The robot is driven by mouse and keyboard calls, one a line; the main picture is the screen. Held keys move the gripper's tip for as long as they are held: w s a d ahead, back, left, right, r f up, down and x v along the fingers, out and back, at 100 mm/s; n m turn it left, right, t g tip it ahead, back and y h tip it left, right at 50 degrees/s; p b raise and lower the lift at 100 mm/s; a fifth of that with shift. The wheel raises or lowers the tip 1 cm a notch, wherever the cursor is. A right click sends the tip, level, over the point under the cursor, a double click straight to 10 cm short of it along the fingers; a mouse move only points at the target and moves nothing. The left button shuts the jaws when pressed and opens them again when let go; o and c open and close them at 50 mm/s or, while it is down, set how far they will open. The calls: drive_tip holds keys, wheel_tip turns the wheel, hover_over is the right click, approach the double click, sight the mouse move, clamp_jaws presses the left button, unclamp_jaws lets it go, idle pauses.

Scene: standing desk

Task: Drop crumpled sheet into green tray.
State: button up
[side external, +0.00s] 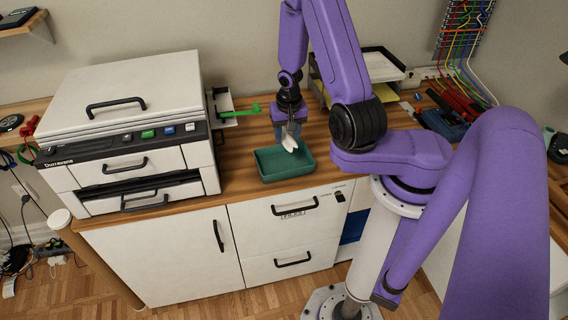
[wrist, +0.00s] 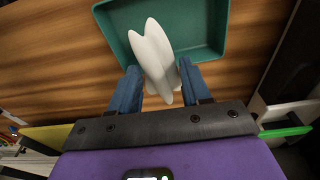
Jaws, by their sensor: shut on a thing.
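The crumpled sheet (side external: 289,144) is white and held in my gripper (side external: 288,134), low over the back part of the green tray. In the wrist view the sheet (wrist: 154,60) sits between the two blue fingers of my gripper (wrist: 157,85), which are shut on it. The sheet sticks out past the fingertips and overlaps the tray in that view. The green tray (side external: 286,178) is a shallow open box on the wooden desk top. It also shows in the wrist view (wrist: 213,45), and the part of it that I can see is empty.
A white printer (side external: 130,128) stands to the left of the tray, with a green lever (side external: 243,111) at its side. A white paper tray (side external: 370,66) stands behind. Blue and red tools (side external: 445,120) lie at the right. Bare desk lies around the tray.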

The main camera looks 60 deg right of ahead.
drive_tip(key=o, duration=1.1)
drive_tip(key=shift+r, duration=0.1)
drive_tip(key=shift+s+a+r, duration=0.25)
drive_tip(key=shift+r, duration=2.6)
drive_tip(key=shift+s+a+r, duration=0.25)
drive_tip(key=shift+r, duration=2.6)
drive_tip(key=shift+s+a+r, duration=0.25)
drive_tip(key=shift+r, duration=2.6)
